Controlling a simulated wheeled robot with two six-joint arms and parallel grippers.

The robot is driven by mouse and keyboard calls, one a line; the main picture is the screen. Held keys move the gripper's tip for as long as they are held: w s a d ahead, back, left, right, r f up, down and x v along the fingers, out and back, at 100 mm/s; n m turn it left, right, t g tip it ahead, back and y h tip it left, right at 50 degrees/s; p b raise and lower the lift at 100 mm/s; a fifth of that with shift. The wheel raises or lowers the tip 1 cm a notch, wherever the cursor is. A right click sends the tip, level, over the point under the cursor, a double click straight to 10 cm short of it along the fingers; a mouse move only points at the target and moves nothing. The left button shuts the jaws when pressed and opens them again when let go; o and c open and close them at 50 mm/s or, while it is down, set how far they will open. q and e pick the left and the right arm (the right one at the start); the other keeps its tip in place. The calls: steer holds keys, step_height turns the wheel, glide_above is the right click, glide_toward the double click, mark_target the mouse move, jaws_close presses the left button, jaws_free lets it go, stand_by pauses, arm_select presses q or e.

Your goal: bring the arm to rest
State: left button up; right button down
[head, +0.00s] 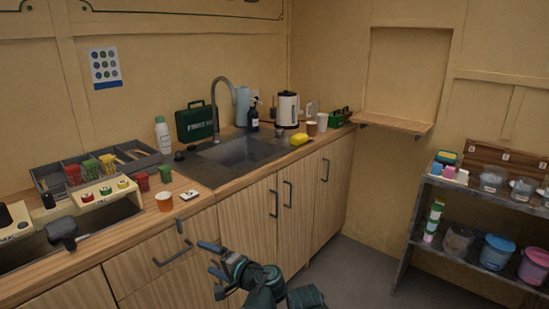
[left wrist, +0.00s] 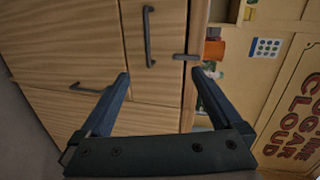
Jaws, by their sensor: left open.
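My left gripper (head: 205,257) is in front of the wooden cabinet doors, below the counter's front edge. Its two dark fingers stand apart with nothing between them. In the left wrist view the open fingers (left wrist: 160,74) frame the cabinet front, with a dark handle (left wrist: 149,36) beyond them. The gripper looks apart from the cabinet, though the exact gap is hard to judge. My right gripper is not in view.
Handles (head: 274,204) stick out from the doors. A shelf unit (head: 412,215) stands at right. Floor between is clear.

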arm_select(q)
steer(key=s+d+r+n+g+h+p, duration=0.1)
steer(key=s+d+n+g+h+p, duration=0.1)
steer(key=s+d+g+h+p, duration=0.6)
steer(key=s+d+h+p, duration=0.3)
steer(key=s+d+p, duration=0.4)
steer(key=s, duration=0.2)
steer(key=shift+r+g+p, duration=0.3)
steer(key=shift+r+p, duration=0.05)
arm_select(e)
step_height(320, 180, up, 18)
arm_select(q)
steer(key=shift+d, duration=0.1)
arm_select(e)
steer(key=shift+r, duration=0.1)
